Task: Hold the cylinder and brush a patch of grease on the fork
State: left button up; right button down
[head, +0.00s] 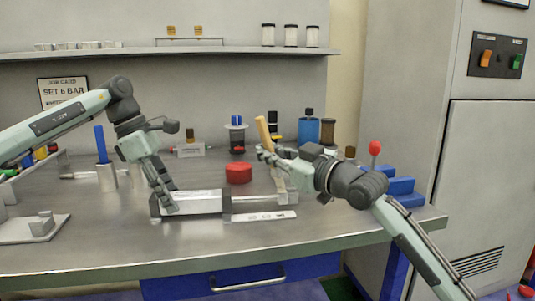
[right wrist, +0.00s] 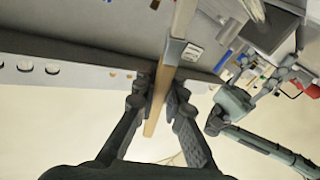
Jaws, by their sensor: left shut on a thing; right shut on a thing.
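The metal cylinder (head: 205,202) lies along the front of the bench, with its rod side toward the right. My left gripper (head: 170,206) is shut on the left part of its body. My right gripper (head: 266,156) is shut on a brush, whose wooden handle (head: 263,131) sticks up and tilts slightly left. The handle also shows between the fingers in the right wrist view (right wrist: 153,122). The right gripper is above the right end of the cylinder. The bristles, the fork and any grease on it cannot be made out clearly behind the right gripper and arm.
A red round tin (head: 238,173) stands behind the cylinder. A blue bottle (head: 309,131) and a brown jar (head: 327,132) stand at the back right. Blue stepped blocks (head: 400,187) are at the right edge. A white strip (head: 264,216) lies in front.

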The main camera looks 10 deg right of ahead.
pick_arm(q)
jog(key=shift+f, duration=0.15)
pick_arm(e)
jog(key=shift+r, duration=0.15)
jog(key=shift+r, duration=3.4)
pick_arm(q)
jog(key=o, duration=1.1)
pick_arm(e)
jog(key=shift+w+f, duration=0.1)
pick_arm(q)
jog(key=shift+o, duration=0.2)
